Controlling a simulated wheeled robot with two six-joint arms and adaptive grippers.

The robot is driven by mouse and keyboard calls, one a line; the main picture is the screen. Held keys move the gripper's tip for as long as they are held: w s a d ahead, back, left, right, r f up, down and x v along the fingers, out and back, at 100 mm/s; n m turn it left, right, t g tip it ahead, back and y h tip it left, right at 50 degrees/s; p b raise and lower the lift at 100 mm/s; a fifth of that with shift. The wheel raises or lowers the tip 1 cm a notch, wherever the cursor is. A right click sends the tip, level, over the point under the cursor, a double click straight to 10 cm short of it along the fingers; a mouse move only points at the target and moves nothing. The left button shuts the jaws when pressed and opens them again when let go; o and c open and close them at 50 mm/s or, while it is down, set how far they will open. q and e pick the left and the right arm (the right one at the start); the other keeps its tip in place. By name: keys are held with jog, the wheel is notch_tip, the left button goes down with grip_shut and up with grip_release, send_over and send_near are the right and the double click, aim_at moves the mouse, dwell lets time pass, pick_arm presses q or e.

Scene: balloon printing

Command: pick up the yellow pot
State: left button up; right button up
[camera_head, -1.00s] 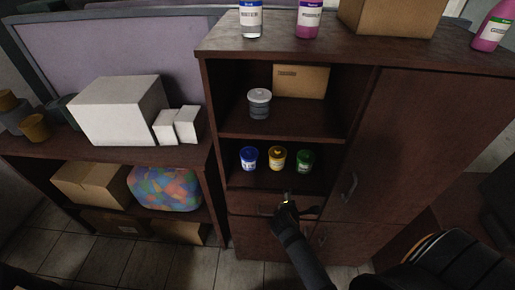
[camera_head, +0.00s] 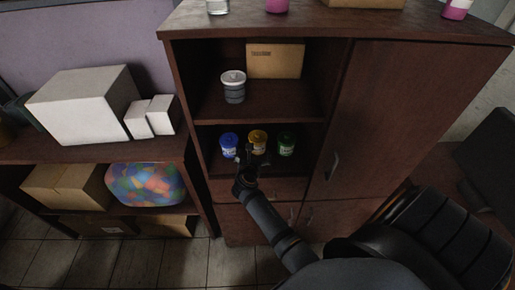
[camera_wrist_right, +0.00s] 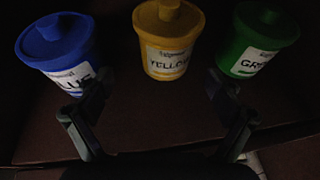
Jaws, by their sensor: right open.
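The yellow pot (camera_head: 257,141) stands upright on the lower open shelf of the dark brown cabinet, between the blue pot and the green pot. In the right wrist view the yellow pot (camera_wrist_right: 168,42) is straight ahead, its label facing me. My right gripper (camera_head: 252,158) is in front of the yellow pot at shelf height. In the wrist view its two fingers (camera_wrist_right: 161,103) are spread wide and empty, with the pot beyond the tips and not between them. My left gripper is not in view.
The blue pot (camera_head: 229,144) and green pot (camera_head: 286,143) stand close on either side, the blue one near my left fingertip in the wrist view. A grey jar (camera_head: 233,88) and a cardboard box (camera_head: 275,60) sit on the shelf above. A black chair (camera_head: 420,225) is at right.

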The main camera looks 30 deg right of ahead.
aim_at(257, 149)
jog(key=shift+w+d+f, duration=0.2)
jog(key=shift+w+d, duration=0.1)
jog(key=shift+w, duration=0.05)
jog(key=b+x, duration=0.4)
jog(key=shift+s+d+f, duration=0.15)
jog(key=shift+d+f, duration=0.05)
jog(key=shift+d, duration=0.25)
jog(key=shift+w+d, duration=0.2)
jog(key=shift+w, duration=0.05)
jog(key=shift+s+a+r, duration=0.1)
jog(key=shift+s+r, duration=0.05)
jog(key=shift+r, duration=0.05)
jog(key=c, duration=0.4)
jog(key=shift+f, duration=0.1)
jog(key=c, duration=0.9)
